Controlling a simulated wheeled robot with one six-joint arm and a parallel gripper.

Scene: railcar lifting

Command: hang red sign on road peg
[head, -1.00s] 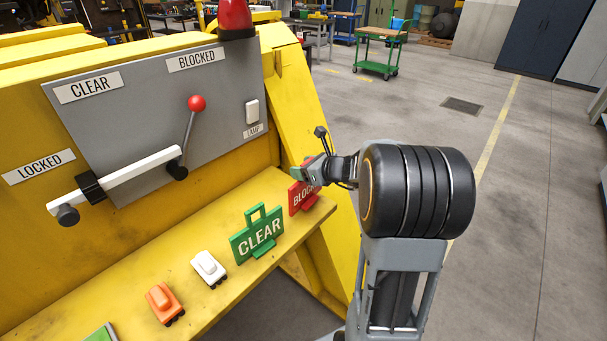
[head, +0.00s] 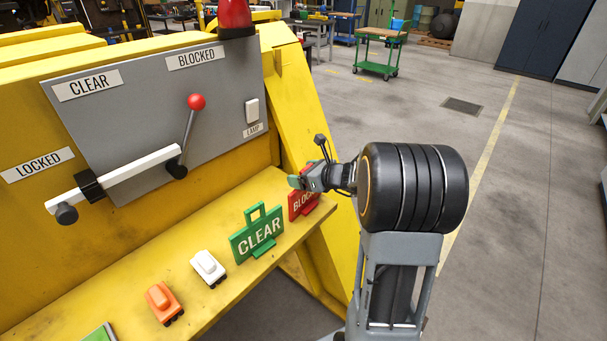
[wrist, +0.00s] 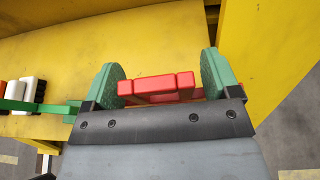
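The red sign (head: 302,203), reading "BLOC" where it shows, stands on the yellow shelf (head: 205,310) to the right of the green CLEAR sign. Its upper part is hidden behind my gripper (head: 300,182) in the head view. In the wrist view the red sign's handle (wrist: 157,84) lies between the two green fingers of my gripper (wrist: 160,82). The fingers are apart, with a gap at the right of the handle; the left finger is very close to it. I cannot make out a peg marked for the road.
The green CLEAR sign (head: 257,235), a white toy railcar (head: 208,267) and an orange one (head: 163,303) stand along the shelf. Above are a grey panel (head: 130,110), a red-knobbed lever (head: 190,130) and a white bar (head: 130,177). Floor to the right is clear.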

